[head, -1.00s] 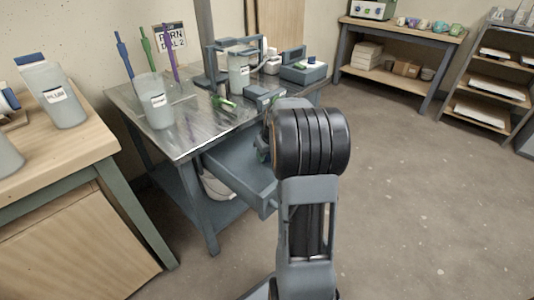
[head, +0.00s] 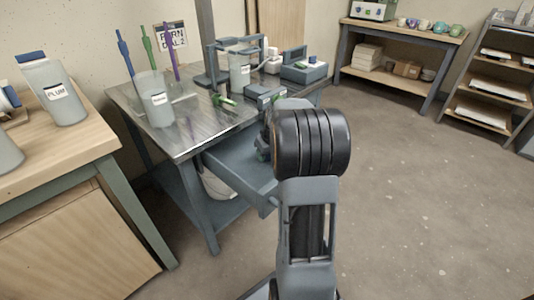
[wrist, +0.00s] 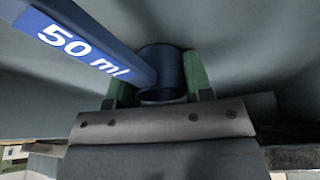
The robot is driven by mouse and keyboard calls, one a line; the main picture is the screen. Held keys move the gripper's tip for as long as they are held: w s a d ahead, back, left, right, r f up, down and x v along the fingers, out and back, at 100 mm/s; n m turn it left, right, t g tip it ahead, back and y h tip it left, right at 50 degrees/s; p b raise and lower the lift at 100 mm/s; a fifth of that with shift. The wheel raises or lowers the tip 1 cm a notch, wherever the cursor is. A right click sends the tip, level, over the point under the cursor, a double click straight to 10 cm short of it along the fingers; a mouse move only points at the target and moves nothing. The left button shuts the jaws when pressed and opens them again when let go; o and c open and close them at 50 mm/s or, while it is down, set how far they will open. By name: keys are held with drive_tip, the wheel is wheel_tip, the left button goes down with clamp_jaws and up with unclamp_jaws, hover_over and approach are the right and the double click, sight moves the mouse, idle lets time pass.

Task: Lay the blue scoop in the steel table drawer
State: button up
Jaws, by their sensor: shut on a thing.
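The blue scoop (wrist: 105,50), marked "50 ml", fills the upper left of the wrist view. Its round cup is between the green fingers of my gripper (wrist: 160,80), which is shut on it. The handle runs to the upper left. The steel table (head: 190,137) is left of centre in the head view. Its grey drawer (head: 225,172) is pulled open below the top, toward me. In the head view my arm hides the drawer's right part and most of my gripper, and I cannot make out the scoop. Grey surfaces lie behind the scoop in the wrist view.
On the steel table stand a lidless pale bucket (head: 155,100), blue, green and purple sticks, a small green object (head: 224,100) and grey devices. A wooden bench (head: 65,150) with a PLUM bucket (head: 62,95) is at left. The floor at right is clear.

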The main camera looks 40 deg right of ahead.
drive_tip(key=o, duration=0.8)
drive_tip(key=shift+s+f, duration=0.3)
drive_tip(key=shift+f, duration=0.45)
drive_tip(key=shift+c, duration=0.2)
drive_tip(key=o, duration=0.3)
drive_tip(key=shift+a, duration=0.1)
drive_tip(key=p+v, duration=0.2)
drive_tip(key=v, duration=0.3)
drive_tip(key=p+v, duration=0.1)
drive_tip(key=v, duration=0.4)
drive_tip(key=w+p+v, duration=0.1)
drive_tip(key=p+v, duration=0.1)
drive_tip(key=v, duration=0.3)
drive_tip(key=shift+d+r+p, duration=0.25)
drive_tip(key=shift+d+p, duration=0.05)
drive_tip(key=shift+p, duration=0.05)
